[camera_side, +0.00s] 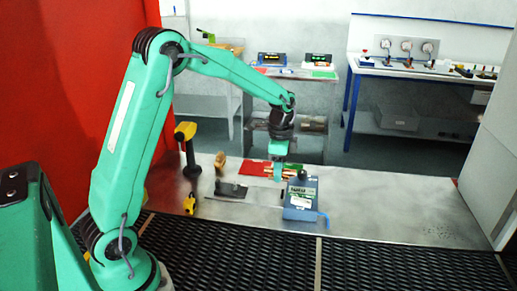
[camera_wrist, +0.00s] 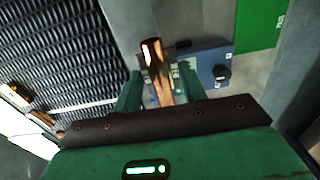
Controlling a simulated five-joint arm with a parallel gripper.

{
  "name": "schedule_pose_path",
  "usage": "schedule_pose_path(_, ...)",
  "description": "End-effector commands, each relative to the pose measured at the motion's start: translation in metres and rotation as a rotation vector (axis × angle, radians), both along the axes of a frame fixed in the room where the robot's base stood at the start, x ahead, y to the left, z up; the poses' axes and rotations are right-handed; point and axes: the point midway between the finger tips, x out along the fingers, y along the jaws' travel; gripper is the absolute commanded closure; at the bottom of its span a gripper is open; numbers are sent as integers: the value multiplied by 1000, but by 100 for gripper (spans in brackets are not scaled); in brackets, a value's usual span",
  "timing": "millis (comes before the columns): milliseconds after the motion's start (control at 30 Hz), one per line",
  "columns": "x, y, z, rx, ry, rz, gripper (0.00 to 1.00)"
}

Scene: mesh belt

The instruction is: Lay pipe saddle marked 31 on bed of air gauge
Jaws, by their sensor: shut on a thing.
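My gripper (camera_side: 279,172) is low over the steel bench, shut on a copper-coloured piece, the pipe saddle (camera_wrist: 152,56). In the wrist view the saddle sticks out from between the two green fingers (camera_wrist: 160,88). Its marking cannot be read. The air gauge (camera_side: 301,198) is a blue box with a pale label and a dark knob, just right of and nearer than my gripper in the side view. It also shows in the wrist view (camera_wrist: 210,62), partly behind the saddle and fingers. I cannot tell whether the saddle touches the bed.
A red mat (camera_side: 252,167) and green mat lie behind the gauge. A dark fixture (camera_side: 230,189), a brown block (camera_side: 220,159), a yellow tool (camera_side: 189,204) and a yellow-headed stand (camera_side: 187,146) are to the left. Black mesh belt (camera_side: 380,265) runs in front. The bench's right side is clear.

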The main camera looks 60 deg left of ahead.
Motion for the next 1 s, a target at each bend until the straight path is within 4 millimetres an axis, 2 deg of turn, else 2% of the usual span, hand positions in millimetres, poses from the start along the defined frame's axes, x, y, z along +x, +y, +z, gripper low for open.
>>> schedule_pose_path(33,-7,-9,1,1,-2,-2,87)
schedule_pose_path(200,-26,-29,-1,1,-2,7,87)
schedule_pose_path(533,-37,-39,-3,0,-1,12,87)
schedule_pose_path(767,-35,-27,-9,0,-1,15,87)
schedule_pose_path(1000,-28,6,-30,0,0,17,87)
